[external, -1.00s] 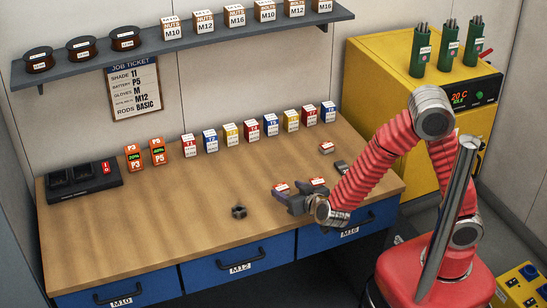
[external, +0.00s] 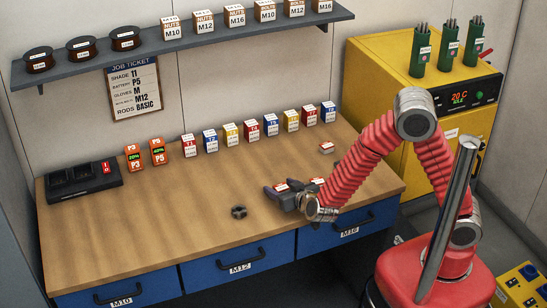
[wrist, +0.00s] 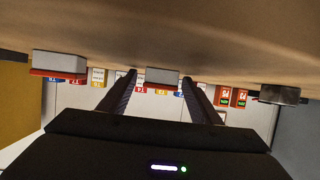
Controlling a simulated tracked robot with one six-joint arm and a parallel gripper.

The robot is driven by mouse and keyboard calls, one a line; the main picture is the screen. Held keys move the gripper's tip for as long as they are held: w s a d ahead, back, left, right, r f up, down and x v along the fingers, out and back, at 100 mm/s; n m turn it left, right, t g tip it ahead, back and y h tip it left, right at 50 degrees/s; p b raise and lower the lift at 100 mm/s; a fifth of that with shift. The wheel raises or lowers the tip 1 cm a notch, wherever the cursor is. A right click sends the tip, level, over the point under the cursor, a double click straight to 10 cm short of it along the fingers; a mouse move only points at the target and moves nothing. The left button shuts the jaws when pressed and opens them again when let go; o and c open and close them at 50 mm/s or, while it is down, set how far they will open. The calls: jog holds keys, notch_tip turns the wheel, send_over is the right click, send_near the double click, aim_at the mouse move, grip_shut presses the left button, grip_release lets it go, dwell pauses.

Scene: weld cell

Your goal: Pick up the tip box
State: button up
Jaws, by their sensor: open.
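Small red-and-white boxes lie on the workbench in the external view; their labels are too small to read, so I cannot tell which is the tip box. One box (external: 282,187) is at my gripper (external: 277,194), another (external: 317,181) is just right of it, and a third (external: 326,148) is farther back. My gripper is low over the bench, open, fingers toward the back wall. In the wrist view, which is upside down, a grey-white box (wrist: 162,76) shows between the two fingers (wrist: 160,88), apart from both. Another box with a red side (wrist: 58,65) is at left.
A dark hex nut (external: 239,212) lies left of my gripper on the workbench (external: 150,235). A row of numbered boxes (external: 250,131) stands along the back, with two orange batteries (external: 145,156) and a black charger (external: 80,183) at left. The front left of the bench is clear.

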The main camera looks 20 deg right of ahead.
aim_at(281, 187)
jog(key=c, duration=1.2)
jog(key=shift+r, duration=0.2)
notch_tip(281, 187, up, 10)
jog(key=shift+f, duration=0.15)
jog(key=shift+a+f, duration=0.1)
dwell(0.7)
